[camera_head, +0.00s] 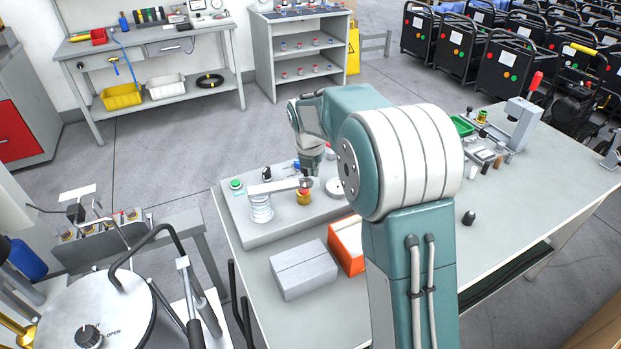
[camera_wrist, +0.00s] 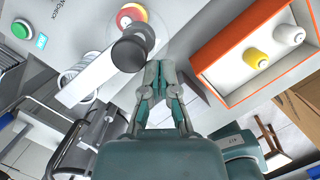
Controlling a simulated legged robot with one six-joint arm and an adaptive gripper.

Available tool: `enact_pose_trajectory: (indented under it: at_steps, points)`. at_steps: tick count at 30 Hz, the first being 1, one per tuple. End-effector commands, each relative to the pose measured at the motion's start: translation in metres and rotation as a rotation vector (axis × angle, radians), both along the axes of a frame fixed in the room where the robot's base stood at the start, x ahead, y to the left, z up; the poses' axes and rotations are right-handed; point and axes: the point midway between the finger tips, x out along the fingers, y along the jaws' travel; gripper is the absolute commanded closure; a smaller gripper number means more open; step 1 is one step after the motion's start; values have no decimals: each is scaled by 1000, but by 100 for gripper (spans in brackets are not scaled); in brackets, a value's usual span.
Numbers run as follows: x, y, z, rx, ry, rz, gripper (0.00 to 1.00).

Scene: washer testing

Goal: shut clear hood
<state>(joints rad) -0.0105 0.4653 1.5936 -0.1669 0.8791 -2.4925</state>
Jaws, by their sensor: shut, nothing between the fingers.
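My gripper (camera_wrist: 160,66) is shut and empty in the wrist view. Its fingertips are close to a dark round knob (camera_wrist: 133,46) on a flat pale lever; I cannot tell whether they touch. The lever (camera_head: 273,186) also shows on the grey test rig (camera_head: 240,215) in the head view. It reaches from above a coiled spring (camera_head: 261,208) towards a yellow-and-red button (camera_head: 304,198). The red button top also shows in the wrist view (camera_wrist: 128,14). My arm hides part of the rig.
An orange-rimmed box (camera_wrist: 228,93) with a white and a yellow knob lies right of my fingers in the wrist view. A grey box (camera_head: 304,271) stands in front of the rig. The green button (camera_head: 236,184) is at its left. A round-lidded machine (camera_head: 95,310) stands front left.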

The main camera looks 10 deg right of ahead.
Motion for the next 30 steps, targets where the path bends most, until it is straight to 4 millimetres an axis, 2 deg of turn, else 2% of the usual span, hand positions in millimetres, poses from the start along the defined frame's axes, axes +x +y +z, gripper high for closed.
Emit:
enact_pose_trajectory:
  at_steps: [6, 12, 30]
  points:
    - [17, -2, -1, 0, 1, -1, 100]
    - [25, -3, 0, 0, 1, -1, 100]
    - [28, -2, 1, 0, -1, 0, 100]
